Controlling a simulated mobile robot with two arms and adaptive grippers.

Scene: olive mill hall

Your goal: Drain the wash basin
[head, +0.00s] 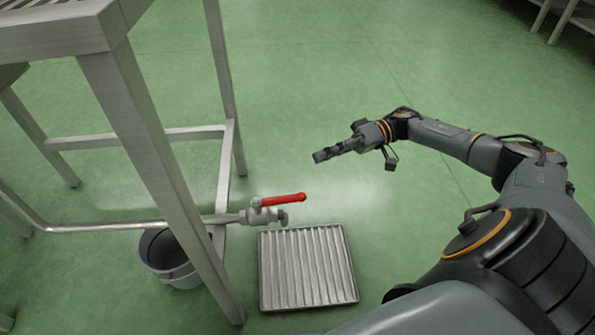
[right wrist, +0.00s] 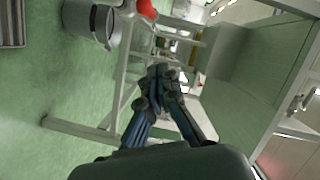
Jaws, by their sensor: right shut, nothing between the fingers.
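A drain valve (head: 262,213) sits on the end of a steel pipe (head: 130,224) in the head view. Its red lever handle (head: 284,199) points right, looking roughly in line with the pipe. The handle's red end also shows at the top of the right wrist view (right wrist: 147,8). I see no water flowing. My right gripper (head: 318,156) is shut and empty, beyond and slightly right of the handle, apart from it. The basin itself cannot be made out. My left gripper is out of view.
A grey bucket (head: 165,258) stands on the floor behind a steel frame leg (head: 160,165), left of the grate. The frame's legs and rails fill the left side. Green floor (head: 330,60) beyond the right gripper is clear. Another metal frame (head: 563,20) stands far right.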

